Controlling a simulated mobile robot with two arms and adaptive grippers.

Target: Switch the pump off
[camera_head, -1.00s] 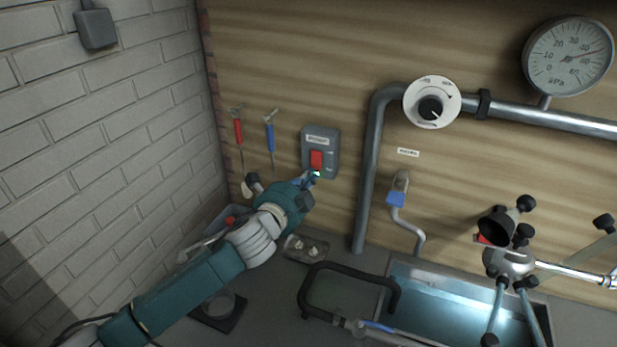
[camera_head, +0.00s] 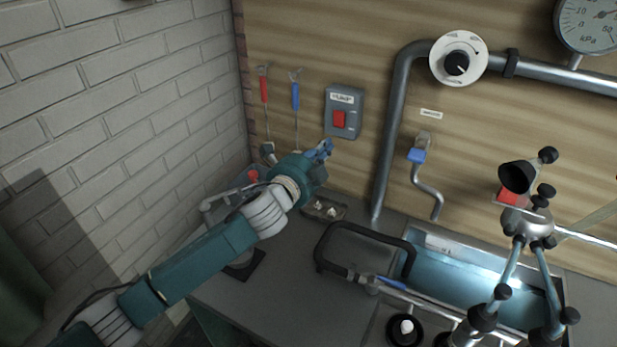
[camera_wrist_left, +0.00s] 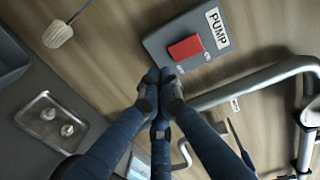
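The pump switch is a grey box (camera_head: 354,97) on the wooden wall with a red rocker (camera_head: 339,119). In the left wrist view the box carries a white PUMP label (camera_wrist_left: 217,28), and its red rocker (camera_wrist_left: 186,48) is unobstructed. My left gripper (camera_head: 325,148) is just below the box. In the left wrist view its fingertips (camera_wrist_left: 160,76) are together and empty, close to the box's lower edge; contact cannot be told. The small marks beside the rocker are too small to read. My right gripper is not in view.
Red (camera_head: 264,90) and blue (camera_head: 295,96) tools hang left of the box. A grey pipe (camera_head: 388,140) runs right of it, with a dial (camera_head: 458,59) and blue-handled tap (camera_head: 417,156).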

